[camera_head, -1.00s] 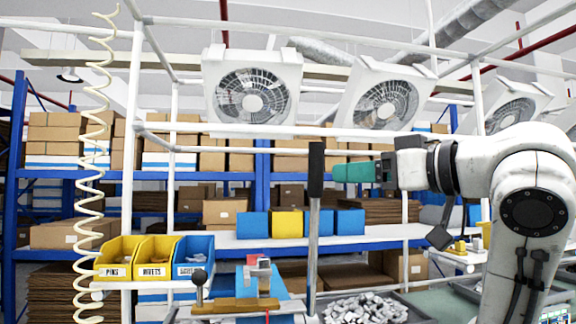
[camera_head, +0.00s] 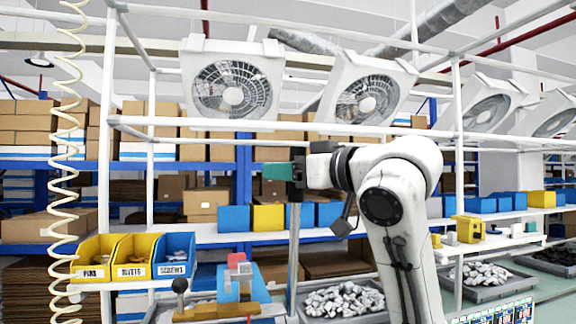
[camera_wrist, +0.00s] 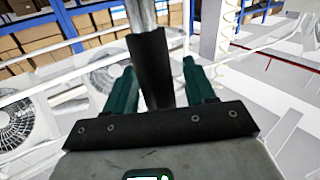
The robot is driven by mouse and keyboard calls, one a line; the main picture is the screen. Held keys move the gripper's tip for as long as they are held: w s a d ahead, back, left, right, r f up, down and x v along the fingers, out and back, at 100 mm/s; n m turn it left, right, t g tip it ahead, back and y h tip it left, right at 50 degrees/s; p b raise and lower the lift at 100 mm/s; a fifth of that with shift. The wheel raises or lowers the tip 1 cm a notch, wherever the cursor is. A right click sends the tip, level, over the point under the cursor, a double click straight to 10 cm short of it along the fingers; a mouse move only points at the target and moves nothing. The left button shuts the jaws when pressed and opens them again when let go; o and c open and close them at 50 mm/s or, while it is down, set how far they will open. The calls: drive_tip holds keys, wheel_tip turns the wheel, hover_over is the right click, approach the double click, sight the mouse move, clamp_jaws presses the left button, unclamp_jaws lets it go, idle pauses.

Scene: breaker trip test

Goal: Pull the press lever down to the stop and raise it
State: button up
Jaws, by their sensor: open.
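The press lever (camera_head: 294,240) is a grey metal rod standing nearly upright in the head view, with a black grip at its top. My gripper (camera_head: 276,172) is level with that grip, and its green fingers reach past it to the left. In the wrist view the black grip (camera_wrist: 153,70) lies between the two open green fingers of my gripper (camera_wrist: 159,68). A gap shows between the grip and the right finger. The blue press (camera_head: 238,283) with red and grey parts is low, left of the rod. The lever's lower end is out of view.
Yellow and blue bins (camera_head: 132,257) stand at the left beside a coiled cream hose (camera_head: 62,160). A tray of metal parts (camera_head: 343,300) is right of the rod. White frame rails and fans (camera_head: 232,88) are above and behind.

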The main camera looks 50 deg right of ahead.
clamp_jaws()
idle(0.6)
